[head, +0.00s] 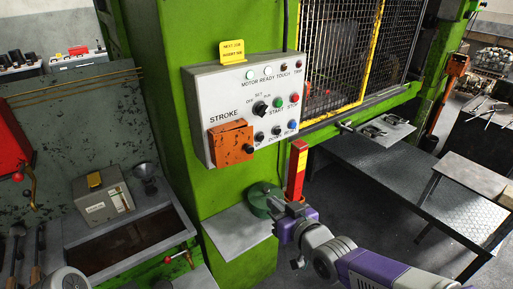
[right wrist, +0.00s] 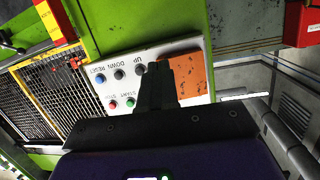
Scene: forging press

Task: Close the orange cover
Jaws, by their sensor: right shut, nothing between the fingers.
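The orange cover (head: 229,146) is on the lower left of the grey control panel (head: 200,95), under the word STROKE, with a dark knob at its right edge. It seems to stand out from the panel face; I cannot tell how far it is open. In the right wrist view the cover (right wrist: 198,74) shows upside down, partly behind the fingers. My right gripper (head: 283,205) is below and right of the cover, apart from it in the head view. Its fingers (right wrist: 160,70) are shut and empty, pointing toward the panel. My left gripper is out of view.
Push buttons and a selector knob (head: 260,108) are right of the cover. A mesh guard (head: 335,55) is to the right; a grey ledge (head: 235,230) is below.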

